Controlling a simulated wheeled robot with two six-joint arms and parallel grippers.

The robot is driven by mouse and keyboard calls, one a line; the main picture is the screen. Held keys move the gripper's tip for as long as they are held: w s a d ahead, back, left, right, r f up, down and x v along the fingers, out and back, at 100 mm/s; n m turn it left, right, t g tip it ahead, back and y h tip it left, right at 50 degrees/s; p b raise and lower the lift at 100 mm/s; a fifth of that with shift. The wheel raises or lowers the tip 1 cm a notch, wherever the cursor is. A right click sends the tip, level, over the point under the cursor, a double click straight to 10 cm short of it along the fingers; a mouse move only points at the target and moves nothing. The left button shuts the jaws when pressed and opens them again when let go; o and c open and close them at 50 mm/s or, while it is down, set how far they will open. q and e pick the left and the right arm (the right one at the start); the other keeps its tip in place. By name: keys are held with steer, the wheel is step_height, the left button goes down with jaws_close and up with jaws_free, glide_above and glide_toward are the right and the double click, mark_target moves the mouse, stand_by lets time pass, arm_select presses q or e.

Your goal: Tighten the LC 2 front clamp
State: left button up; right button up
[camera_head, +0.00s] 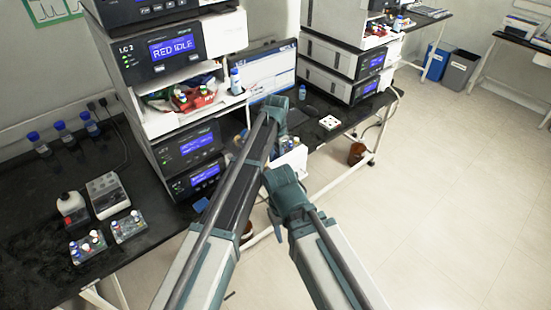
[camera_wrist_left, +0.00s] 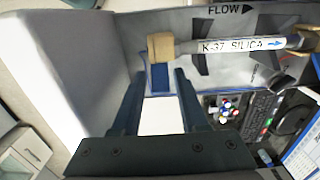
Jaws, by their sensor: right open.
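The LC 2 unit (camera_head: 160,50) stands in the stack left of centre; its display reads "RED IDLE". Below it an open bay (camera_head: 192,98) holds red and other small fittings, too small to tell apart. In the left wrist view a column labelled K-37 SILICA (camera_wrist_left: 240,45) lies across the top with a tan end fitting (camera_wrist_left: 161,46). A blue part (camera_wrist_left: 158,78) shows between the fingertips of my left gripper (camera_wrist_left: 160,76), with gaps either side. The fingers are apart. I cannot single out the clamp.
A monitor (camera_head: 268,72) stands behind my arms. More instruments (camera_head: 340,68) are stacked to its right. Vial racks (camera_head: 128,226) and blue-capped bottles (camera_head: 62,130) stand on the left bench. A brown bottle (camera_head: 356,153) is under the right bench. Floor (camera_head: 450,190) is clear at right.

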arm_select(q)
steer(key=shift+o, duration=0.6)
steer(key=shift+r, duration=0.1)
step_height(320, 180, up, 14)
steer(key=p, duration=1.3)
steer(key=shift+f+p, duration=0.2)
steer(key=shift+p, duration=0.2)
steer(key=shift+d, duration=0.1)
